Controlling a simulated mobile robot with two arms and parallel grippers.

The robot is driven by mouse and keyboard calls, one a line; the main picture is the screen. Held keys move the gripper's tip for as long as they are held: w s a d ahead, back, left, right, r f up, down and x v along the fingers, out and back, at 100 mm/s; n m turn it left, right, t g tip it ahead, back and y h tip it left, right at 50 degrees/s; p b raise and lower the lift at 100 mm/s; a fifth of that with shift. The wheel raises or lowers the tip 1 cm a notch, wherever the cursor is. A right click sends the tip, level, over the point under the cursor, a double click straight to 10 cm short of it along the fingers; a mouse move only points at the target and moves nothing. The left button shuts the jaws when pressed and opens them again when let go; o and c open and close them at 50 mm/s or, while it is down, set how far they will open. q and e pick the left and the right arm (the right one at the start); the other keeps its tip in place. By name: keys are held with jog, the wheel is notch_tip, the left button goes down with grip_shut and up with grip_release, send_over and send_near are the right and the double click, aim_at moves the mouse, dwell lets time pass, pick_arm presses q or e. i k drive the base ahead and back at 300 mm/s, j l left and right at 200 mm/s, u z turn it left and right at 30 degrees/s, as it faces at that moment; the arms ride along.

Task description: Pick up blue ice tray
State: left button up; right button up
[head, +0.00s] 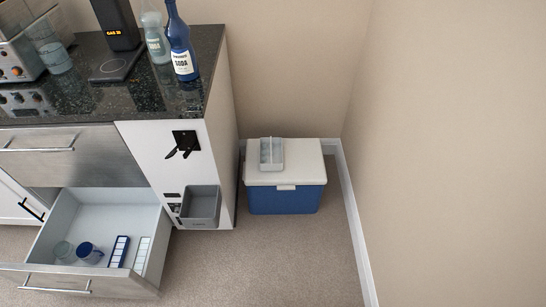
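A blue ice tray (118,251), narrow with pale cells and a blue rim, lies in the open lower drawer (63,220) at the lower left in the head view. It is between a dark blue mug (89,253) on its left and a similar white ice tray (142,255) on its right. Neither of my grippers is in view, so whether they are open or shut does not show.
A blue cooler (287,198) with a white lid stands by the wall, a pale grey tray (272,166) on top. A clear glass (63,250) is in the drawer. Bottles (182,45) stand on the dark counter (137,97). Carpet (270,265) is clear at front centre.

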aim_at(117, 259)
jog(key=u, duration=1.75)
